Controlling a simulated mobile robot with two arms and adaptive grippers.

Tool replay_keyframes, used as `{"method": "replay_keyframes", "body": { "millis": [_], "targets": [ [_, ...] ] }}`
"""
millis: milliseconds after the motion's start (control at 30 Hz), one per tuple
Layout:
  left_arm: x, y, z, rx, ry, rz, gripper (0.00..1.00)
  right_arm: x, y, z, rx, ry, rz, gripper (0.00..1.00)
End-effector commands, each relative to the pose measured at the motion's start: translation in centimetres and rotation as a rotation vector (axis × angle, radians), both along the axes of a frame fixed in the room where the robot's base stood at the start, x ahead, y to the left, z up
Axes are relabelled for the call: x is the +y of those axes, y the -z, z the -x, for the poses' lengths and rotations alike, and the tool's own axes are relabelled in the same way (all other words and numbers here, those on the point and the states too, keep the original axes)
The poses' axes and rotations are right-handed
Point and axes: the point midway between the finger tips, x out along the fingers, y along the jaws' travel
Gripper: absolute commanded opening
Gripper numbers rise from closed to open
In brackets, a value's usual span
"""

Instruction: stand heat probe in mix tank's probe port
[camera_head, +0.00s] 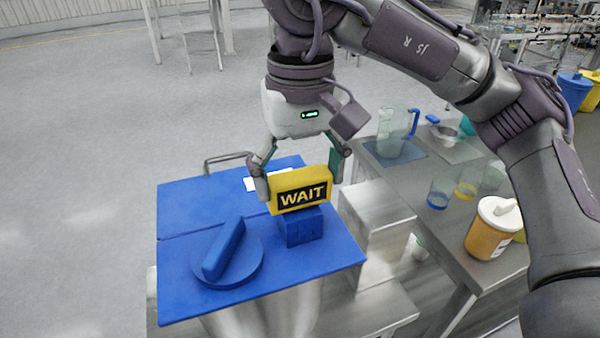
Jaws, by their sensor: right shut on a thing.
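My right gripper (300,178) has its two fingers on either side of a yellow block with a black WAIT label (299,190) and is shut on it. The WAIT block is upright, directly above a small blue block (303,229) on a blue panel (190,282); I cannot tell whether the two touch. A rounded steel body below the panel (262,315) may be the mix tank. No heat probe or open probe port can be made out. My left gripper is out of view.
A round blue disc with a raised bar (226,252) sits on the panel's front left. A steel box (378,225) stands right of it. The steel table at right holds a clear jug (393,135), several small cups and an orange jar (487,230). Open floor lies left.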

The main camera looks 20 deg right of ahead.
Motion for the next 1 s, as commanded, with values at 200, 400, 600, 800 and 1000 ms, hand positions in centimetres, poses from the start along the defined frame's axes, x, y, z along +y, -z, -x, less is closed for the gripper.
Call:
{"method": "replay_keyframes", "body": {
  "millis": [200, 400, 600, 800, 1000],
  "targets": [
    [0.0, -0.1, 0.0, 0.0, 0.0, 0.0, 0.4, 0.0, -0.1, 0.0, -0.001, 0.0, 0.0, 1.0],
    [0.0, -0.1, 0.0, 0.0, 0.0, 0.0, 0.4, 0.0, -0.1, 0.0, 0.0, 0.0, 0.0, 1.0],
    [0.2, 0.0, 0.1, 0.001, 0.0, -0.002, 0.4, 0.0, -0.5, 0.0, -0.001, 0.001, 0.0, 1.0],
    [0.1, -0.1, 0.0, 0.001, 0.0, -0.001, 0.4, 0.0, -3.7, 0.0, -0.006, 0.002, -0.001, 1.0],
    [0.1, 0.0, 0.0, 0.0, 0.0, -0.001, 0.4, 0.0, -8.0, 0.0, -0.006, 0.003, 0.001, 1.0]
  ]
}}
